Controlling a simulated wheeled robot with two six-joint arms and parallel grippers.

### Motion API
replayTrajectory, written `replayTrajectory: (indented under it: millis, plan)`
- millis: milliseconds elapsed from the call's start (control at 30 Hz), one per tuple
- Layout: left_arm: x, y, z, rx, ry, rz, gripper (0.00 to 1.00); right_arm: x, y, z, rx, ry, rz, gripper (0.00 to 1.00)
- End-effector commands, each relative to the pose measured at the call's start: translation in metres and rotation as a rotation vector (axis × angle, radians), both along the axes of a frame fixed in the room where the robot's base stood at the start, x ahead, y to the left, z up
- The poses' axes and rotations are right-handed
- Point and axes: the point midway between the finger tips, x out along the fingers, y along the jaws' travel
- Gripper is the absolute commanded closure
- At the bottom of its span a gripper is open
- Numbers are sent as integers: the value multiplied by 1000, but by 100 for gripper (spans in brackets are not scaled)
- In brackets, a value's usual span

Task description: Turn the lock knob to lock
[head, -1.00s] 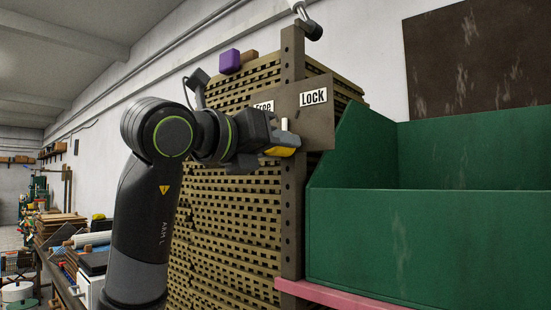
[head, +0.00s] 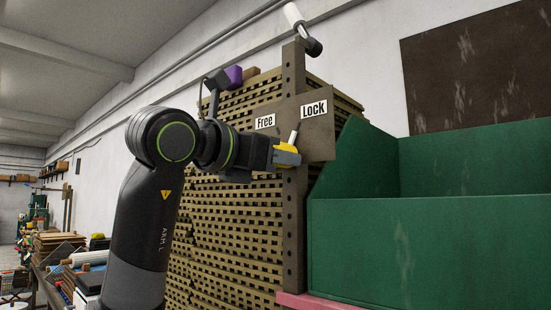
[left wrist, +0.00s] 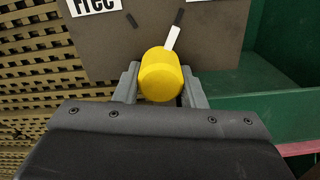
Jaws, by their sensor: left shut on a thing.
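The lock knob is yellow with a white pointer; it shows in the left wrist view (left wrist: 161,76) and partly in the head view (head: 286,147). It sits on a brown plate (head: 318,137) bearing a "Free" label (head: 265,122) on the left and a "Lock" label (head: 314,109) on the right. The pointer tilts up and to the right, in line with a dark mark on the plate in the left wrist view. My left gripper (head: 288,155) is shut on the knob, one finger on each side; it also shows in the left wrist view (left wrist: 160,88). My right gripper is out of view.
A brown upright post (head: 293,220) carries the plate in front of stacked slatted tan panels (head: 225,225). A large green bin (head: 440,240) stands close on the right, above a pink ledge (head: 320,301).

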Motion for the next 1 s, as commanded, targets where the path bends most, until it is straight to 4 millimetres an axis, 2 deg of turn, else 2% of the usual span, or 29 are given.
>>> replayTrajectory:
  millis: [233,267,433,767,867,1000]
  plan:
    - [0,0,0,4,0,0,86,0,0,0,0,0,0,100]
    - [0,0,0,4,0,0,62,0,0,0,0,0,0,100]
    - [0,0,0,2,0,0,41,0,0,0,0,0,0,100]
    - [-3,2,0,1,-2,1,41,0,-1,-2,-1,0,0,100]
    - [-11,9,-1,0,-3,2,41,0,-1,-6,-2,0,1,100]
    - [-33,26,-2,0,-6,4,41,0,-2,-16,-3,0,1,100]
